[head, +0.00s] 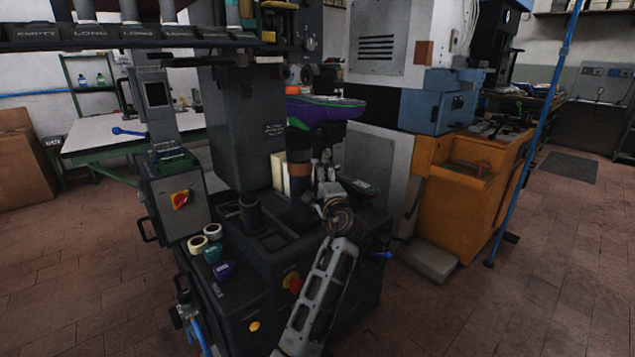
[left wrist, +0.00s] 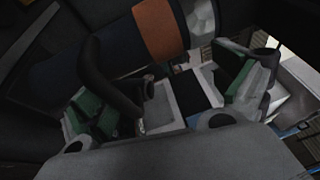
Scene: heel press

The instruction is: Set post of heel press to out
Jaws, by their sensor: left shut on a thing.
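The heel press (head: 240,125) is the dark machine in the middle of the head view. Its post (head: 299,178), dark with an orange-brown band, stands upright on the press bed below a purple and green shoe form (head: 325,108). In the left wrist view the post (left wrist: 115,48) crosses the top at a slant. My left gripper (head: 325,180) is right of the post, low over the bed. Its green-padded fingers (left wrist: 178,98) stand apart, with a black curved handle (left wrist: 108,78) beside the post at the left one. The exact contact is hidden. My right gripper is out of view.
A control box with a red knob (head: 180,199) is at the press's left. Tape rolls (head: 205,236) and small bottles (head: 222,269) lie on its front ledge. An orange bench (head: 465,195) and a blue pole (head: 540,120) stand right. The right foreground floor is free.

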